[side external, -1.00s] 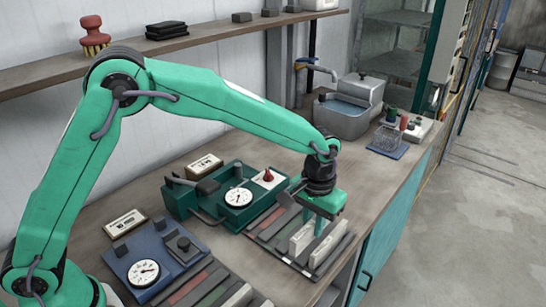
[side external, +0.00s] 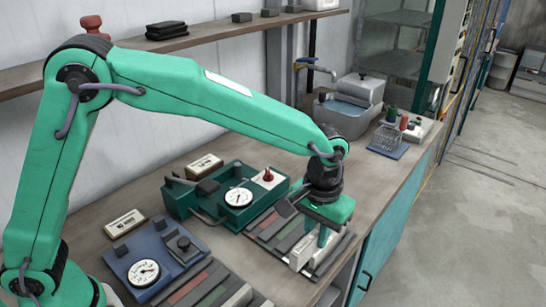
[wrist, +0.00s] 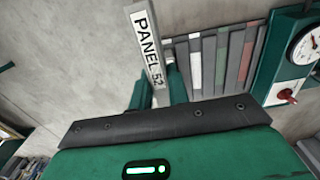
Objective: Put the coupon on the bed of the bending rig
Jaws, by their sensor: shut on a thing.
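My gripper (side external: 322,238) is low over the front of the rack of strips beside the green rig. In the side view, pale upright pieces (side external: 301,254) show at the fingers, partly hidden. A green rig (side external: 183,200) and a blue rig (side external: 128,262) each carry a round dial. I cannot tell which is the bending rig, and its bed is not clear.
The rack of grey, green and red strips (side external: 268,232) lies in front of the green rig; more strips (side external: 205,290) lie by the blue rig. White label blocks (side external: 125,223) stand behind. A water basin (side external: 345,115) and a small bottle rack (side external: 388,140) are at the far end.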

